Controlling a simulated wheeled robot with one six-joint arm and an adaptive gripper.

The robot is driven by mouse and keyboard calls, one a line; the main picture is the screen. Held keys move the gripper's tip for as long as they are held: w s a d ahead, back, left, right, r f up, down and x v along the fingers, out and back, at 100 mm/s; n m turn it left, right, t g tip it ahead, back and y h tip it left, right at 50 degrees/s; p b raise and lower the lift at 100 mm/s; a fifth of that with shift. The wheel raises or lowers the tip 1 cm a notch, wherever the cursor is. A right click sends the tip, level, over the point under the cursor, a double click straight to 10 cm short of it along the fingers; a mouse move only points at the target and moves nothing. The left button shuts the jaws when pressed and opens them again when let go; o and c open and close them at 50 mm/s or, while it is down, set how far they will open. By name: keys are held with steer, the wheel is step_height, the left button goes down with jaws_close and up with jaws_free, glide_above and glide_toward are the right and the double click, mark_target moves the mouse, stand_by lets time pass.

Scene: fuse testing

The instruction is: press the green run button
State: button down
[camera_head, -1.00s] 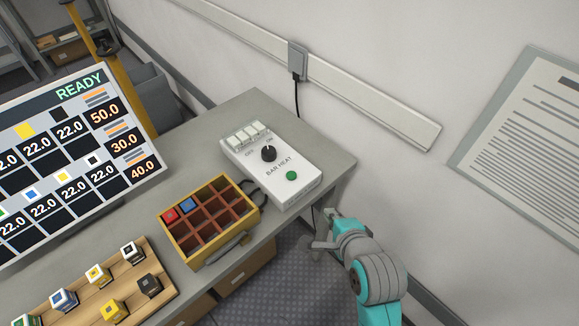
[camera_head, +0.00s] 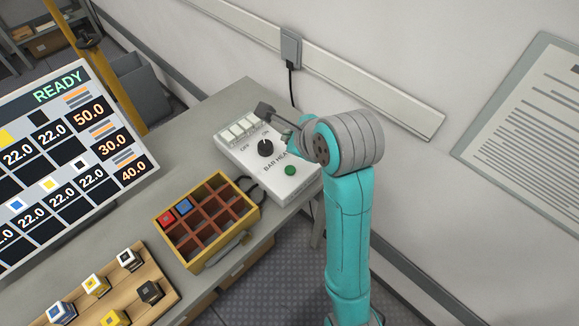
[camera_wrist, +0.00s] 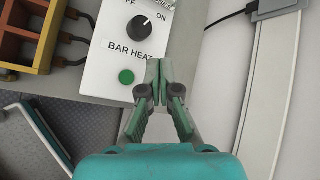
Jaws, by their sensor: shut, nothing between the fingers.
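The green run button (camera_head: 290,170) is a round green disc on the front of the white bar heat control box (camera_head: 227,146). The box also has a black knob (camera_head: 265,148), turned toward ON, and several white switches at its back. In the wrist view the green button (camera_wrist: 126,76) lies just left of my gripper (camera_wrist: 159,66), whose fingertips are together and empty over the box's right edge.
A yellow-framed tray (camera_head: 203,262) with red compartments holds a red and a blue block, left of the box. A wooden rack (camera_head: 152,270) with several coloured fuses stands at the lower left. A screen (camera_head: 68,150) reads READY. The wall is close on the right.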

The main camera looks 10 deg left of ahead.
mark_target(291, 171)
steer(key=shift+f, duration=4.4)
steer(key=shift+f, duration=0.15)
steer(key=shift+f, duration=0.3)
steer(key=shift+f, duration=0.35)
steer(key=shift+r, duration=0.8)
